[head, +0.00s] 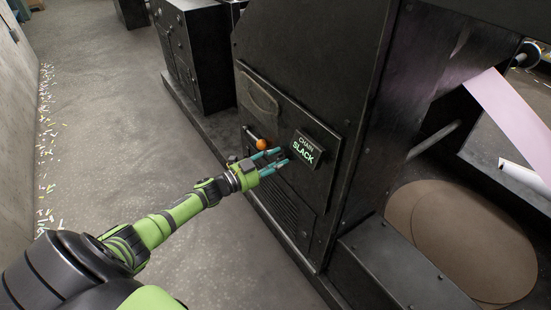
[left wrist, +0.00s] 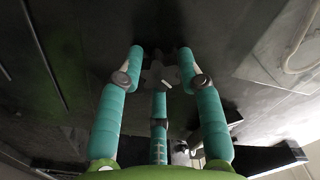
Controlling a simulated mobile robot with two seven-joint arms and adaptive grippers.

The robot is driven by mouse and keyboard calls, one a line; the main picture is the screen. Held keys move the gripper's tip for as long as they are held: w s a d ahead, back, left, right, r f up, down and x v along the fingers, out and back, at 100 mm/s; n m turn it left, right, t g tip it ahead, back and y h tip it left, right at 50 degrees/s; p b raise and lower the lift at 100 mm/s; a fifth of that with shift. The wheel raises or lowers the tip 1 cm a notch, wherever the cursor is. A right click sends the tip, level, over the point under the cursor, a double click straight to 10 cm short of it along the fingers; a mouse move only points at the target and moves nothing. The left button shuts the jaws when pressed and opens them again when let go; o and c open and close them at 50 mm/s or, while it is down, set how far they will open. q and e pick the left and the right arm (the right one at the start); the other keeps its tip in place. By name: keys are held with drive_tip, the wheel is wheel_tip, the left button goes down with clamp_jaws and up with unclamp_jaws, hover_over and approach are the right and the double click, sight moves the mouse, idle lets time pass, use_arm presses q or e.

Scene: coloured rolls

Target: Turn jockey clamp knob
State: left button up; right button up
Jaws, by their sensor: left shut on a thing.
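The knob (left wrist: 158,72), dark grey and lobed with a small white mark, shows in the left wrist view between my fingertips. It is mounted on the dark machine panel (head: 262,104). My left gripper (head: 279,158) has teal fingers and reaches in from the left to this panel, just left of the lit sign. Its fingers are shut around the knob, two at the sides and one below in the left wrist view. In the head view the fingers mostly hide the knob. My right gripper is not in view.
A lit sign reading "CHAIN SLACK" (head: 308,149) juts out close to the fingertips. A lever with an orange ball (head: 261,144) sits just above the gripper. A dark cabinet (head: 197,52) stands behind. The concrete floor (head: 112,110) at left is open, with scattered scraps along the wall.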

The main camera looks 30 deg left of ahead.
use_arm(q)
drive_tip(key=shift+w+a+r+n, duration=0.15)
drive_tip(key=shift+a+n, duration=0.15)
drive_tip(key=shift+a, duration=0.05)
drive_tip(key=o, duration=1.2)
drive_tip(key=shift+c, duration=0.2)
drive_tip(key=shift+f, duration=0.2)
drive_tip(key=shift+d, duration=0.15)
drive_tip(key=shift+s, duration=0.35)
drive_tip(key=v, duration=1.1)
drive_tip(key=shift+s, duration=0.2)
